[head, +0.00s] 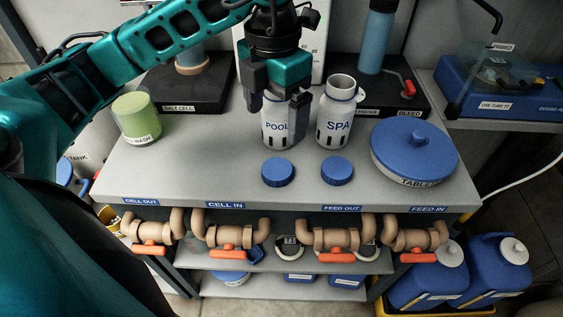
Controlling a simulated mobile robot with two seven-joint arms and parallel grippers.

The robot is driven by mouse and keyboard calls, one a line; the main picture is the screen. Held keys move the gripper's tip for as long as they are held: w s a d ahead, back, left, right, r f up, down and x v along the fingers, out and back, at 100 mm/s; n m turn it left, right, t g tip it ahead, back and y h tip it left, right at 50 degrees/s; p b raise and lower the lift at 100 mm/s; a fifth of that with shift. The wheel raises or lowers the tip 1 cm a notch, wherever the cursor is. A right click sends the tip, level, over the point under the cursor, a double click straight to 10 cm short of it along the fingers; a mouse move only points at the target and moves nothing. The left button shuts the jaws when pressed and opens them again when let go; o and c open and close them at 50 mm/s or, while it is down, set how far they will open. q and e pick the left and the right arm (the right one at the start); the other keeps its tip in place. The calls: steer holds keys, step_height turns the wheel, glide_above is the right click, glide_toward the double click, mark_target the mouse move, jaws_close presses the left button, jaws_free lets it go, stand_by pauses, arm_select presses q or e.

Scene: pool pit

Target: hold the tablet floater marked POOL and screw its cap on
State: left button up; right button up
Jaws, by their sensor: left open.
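The tablet floater marked POOL (274,134) is a white upright canister with dark slots, standing on the grey bench top. Its top is hidden behind my left gripper (276,106). That gripper points down at the POOL floater with its fingers apart, one overlapping the floater's right side in the picture. I cannot tell if it touches. Two blue ridged caps lie on the bench in front of the floaters: a left cap (277,172) before POOL and a right cap (337,170) before SPA. My right gripper is not in view.
The SPA floater (338,115) stands uncapped close to the right. A blue-lidded TABLETS tub (413,150) is farther right, a green cup (137,118) at left. Pipes with orange handles (337,257) run below the front edge. The bench's left front is clear.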

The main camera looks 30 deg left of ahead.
arm_select(q)
glide_above(277, 168)
steer(key=f, duration=0.7)
steer(key=shift+s+f+b, duration=0.1)
steer(key=shift+s+b, duration=0.15)
steer(key=shift+b, duration=0.05)
steer(key=shift+f, duration=0.3)
steer(key=f, duration=0.5)
steer(key=shift+w+f, duration=0.1)
steer(key=shift+w, duration=0.1)
steer(key=shift+c, duration=0.3)
steer(key=c, duration=1)
